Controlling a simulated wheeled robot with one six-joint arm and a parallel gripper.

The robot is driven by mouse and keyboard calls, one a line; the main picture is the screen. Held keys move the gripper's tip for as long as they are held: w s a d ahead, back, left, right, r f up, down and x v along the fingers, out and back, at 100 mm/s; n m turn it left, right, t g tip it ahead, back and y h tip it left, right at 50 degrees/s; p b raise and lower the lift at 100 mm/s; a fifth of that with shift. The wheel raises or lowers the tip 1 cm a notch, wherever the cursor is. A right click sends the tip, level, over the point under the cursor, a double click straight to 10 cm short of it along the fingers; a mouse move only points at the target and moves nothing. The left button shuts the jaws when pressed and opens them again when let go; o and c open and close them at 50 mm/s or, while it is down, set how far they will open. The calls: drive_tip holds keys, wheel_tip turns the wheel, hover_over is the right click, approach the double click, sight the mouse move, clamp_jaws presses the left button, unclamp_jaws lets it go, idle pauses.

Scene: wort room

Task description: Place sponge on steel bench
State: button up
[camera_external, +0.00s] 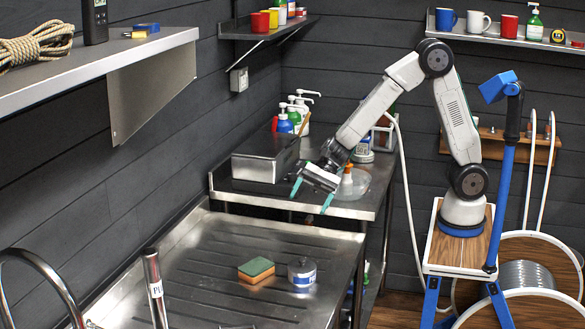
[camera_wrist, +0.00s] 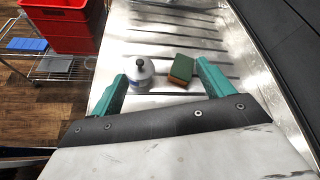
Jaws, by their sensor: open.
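A sponge (camera_external: 257,270) with a green top and an orange-yellow side lies on the ribbed steel draining surface (camera_external: 215,290), left of a small labelled grey jar (camera_external: 302,274). In the wrist view the sponge (camera_wrist: 181,69) shows beside the jar (camera_wrist: 139,75), between my fingers' lines. My gripper (camera_external: 311,196) is open and empty, in the air above and behind the sponge, near a steel bench (camera_external: 350,209) at the back. Its teal fingers (camera_wrist: 162,72) point toward the sponge and jar, apart from both.
On the back bench stand a steel box (camera_external: 265,160), pump bottles (camera_external: 285,122) and a clear bowl with an orange-topped bottle (camera_external: 346,182). A curved tube (camera_external: 40,255) and a steel post (camera_external: 155,285) rise at front left. Red crates (camera_wrist: 65,25) stand on a rack.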

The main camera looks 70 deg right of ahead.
drive_tip(key=s+d+r+n+g+h, duration=0.1)
drive_tip(key=s+d+r+n+h, duration=0.1)
drive_tip(key=s+d, duration=0.4)
drive_tip(key=s+d+r+n+g+h, duration=0.1)
drive_tip(key=s+d+r+n+h, duration=0.1)
drive_tip(key=s+d+r+n, duration=0.3)
drive_tip(key=s+d+n, duration=0.2)
drive_tip(key=s, duration=0.1)
drive_tip(key=shift+d, duration=0.2)
drive_tip(key=shift+o, duration=0.6)
drive_tip(key=s+d+n+h, duration=0.3)
drive_tip(key=s+d, duration=0.3)
drive_tip(key=d, duration=0.4)
drive_tip(key=s+d+n+t+h, duration=0.1)
drive_tip(key=s+d+n+h, duration=0.1)
drive_tip(key=s+d+h, duration=0.4)
drive_tip(key=s+d, duration=0.1)
drive_tip(key=d, duration=0.3)
drive_tip(key=shift+s+n, duration=0.2)
drive_tip(key=shift+n, duration=0.2)
